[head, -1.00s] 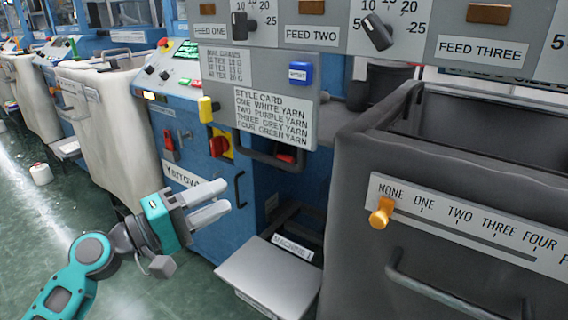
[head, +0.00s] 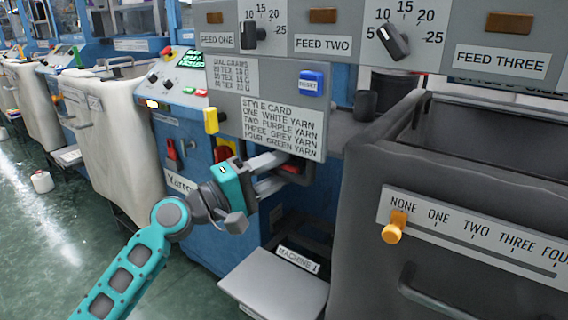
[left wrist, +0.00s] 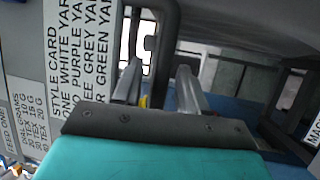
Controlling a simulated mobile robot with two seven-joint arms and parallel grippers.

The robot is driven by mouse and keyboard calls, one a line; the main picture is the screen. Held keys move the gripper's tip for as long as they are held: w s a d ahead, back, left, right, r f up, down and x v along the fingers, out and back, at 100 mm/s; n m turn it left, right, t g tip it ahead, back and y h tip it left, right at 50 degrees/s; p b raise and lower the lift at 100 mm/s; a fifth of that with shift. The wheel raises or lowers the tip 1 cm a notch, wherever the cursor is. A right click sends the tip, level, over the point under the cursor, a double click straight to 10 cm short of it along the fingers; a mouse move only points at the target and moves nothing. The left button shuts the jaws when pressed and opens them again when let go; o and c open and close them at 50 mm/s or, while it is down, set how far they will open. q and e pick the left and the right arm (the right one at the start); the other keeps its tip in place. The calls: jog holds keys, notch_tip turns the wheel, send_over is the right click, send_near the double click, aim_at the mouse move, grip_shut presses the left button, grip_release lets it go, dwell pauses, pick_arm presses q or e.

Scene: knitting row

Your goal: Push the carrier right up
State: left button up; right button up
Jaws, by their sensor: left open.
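A grey panel (head: 228,108) carries the style card and the blue reset button. A dark U-shaped bar handle (left wrist: 170,35) hangs below its lower edge. No part is labelled as the carrier, so I cannot tell for sure which piece it is. My left gripper (head: 283,170) is open at the handle, just under the style card, with its fingers pointing right. In the left wrist view, the handle passes beyond and between the fingertips (left wrist: 158,72); contact cannot be told. A red piece by the handle is partly hidden by the fingers. My right gripper is out of view.
A dark grey bin (head: 350,240) with an orange knob (head: 394,228) on its scale stands at right. A light grey box lid (head: 272,282) sits low in front. A yellow knob (head: 211,120) is on the panel's left edge.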

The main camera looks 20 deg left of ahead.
pick_arm(q)
jog(key=shift+x, duration=0.95)
grip_shut()
